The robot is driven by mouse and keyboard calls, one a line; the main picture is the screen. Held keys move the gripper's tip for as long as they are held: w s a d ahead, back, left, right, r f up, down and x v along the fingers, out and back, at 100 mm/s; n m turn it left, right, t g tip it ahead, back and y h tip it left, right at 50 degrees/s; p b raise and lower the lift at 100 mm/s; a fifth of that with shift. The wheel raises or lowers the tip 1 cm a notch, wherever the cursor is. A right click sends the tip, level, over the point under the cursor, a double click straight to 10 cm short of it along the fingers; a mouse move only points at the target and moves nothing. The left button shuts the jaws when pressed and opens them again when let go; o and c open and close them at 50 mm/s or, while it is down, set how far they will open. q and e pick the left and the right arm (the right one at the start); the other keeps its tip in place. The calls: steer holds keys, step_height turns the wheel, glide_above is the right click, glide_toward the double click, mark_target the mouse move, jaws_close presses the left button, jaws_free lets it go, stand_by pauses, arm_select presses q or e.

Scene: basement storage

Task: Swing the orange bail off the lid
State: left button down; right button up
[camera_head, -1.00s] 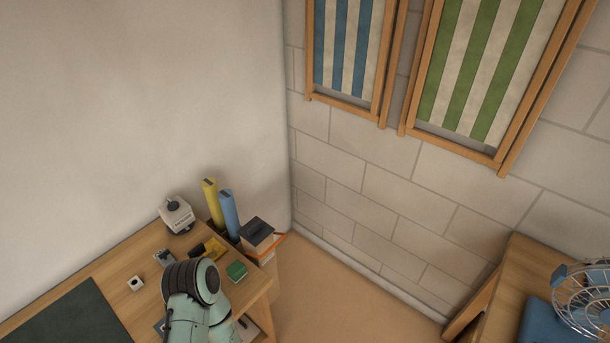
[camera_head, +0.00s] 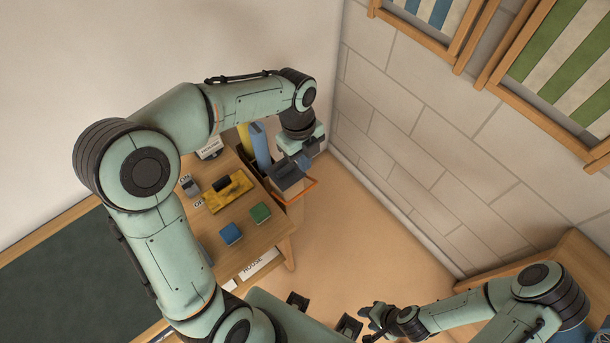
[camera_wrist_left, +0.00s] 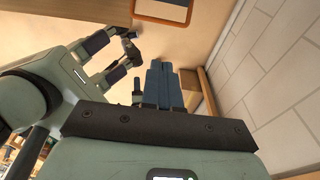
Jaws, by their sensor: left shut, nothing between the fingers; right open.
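The box (camera_head: 293,195) stands at the far right corner of the wooden table, with a dark lid (camera_head: 284,181) on top. The orange bail (camera_head: 314,184) shows as a thin strip along the box's right side; the rest is hidden. My left gripper (camera_head: 303,162) is shut and empty, pointing down just above the lid's back right part. I cannot tell whether it touches the lid or bail. Its shut blue fingers (camera_wrist_left: 166,84) fill the middle of the left wrist view. My right gripper (camera_head: 372,320) is open and empty, low over the floor.
Yellow and blue upright pieces (camera_head: 260,146) stand behind the box. The block wall (camera_head: 420,150) is to the right. Floor (camera_head: 370,240) is clear between.

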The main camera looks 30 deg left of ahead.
arm_select(q)
glide_above(303, 192)
steer(key=d, duration=0.2)
step_height(303, 192, down, 10)
steer(key=shift+a+f+b, duration=0.2)
steer(key=shift+a+f, duration=0.3)
steer(key=shift+f, duration=0.35)
steer(key=shift+a+f+b, duration=0.2)
steer(key=shift+a+f, duration=0.25)
steer(key=shift+f, duration=0.35)
arm_select(e)
steer(key=shift+s+f, duration=0.55)
steer(key=shift+f, duration=0.05)
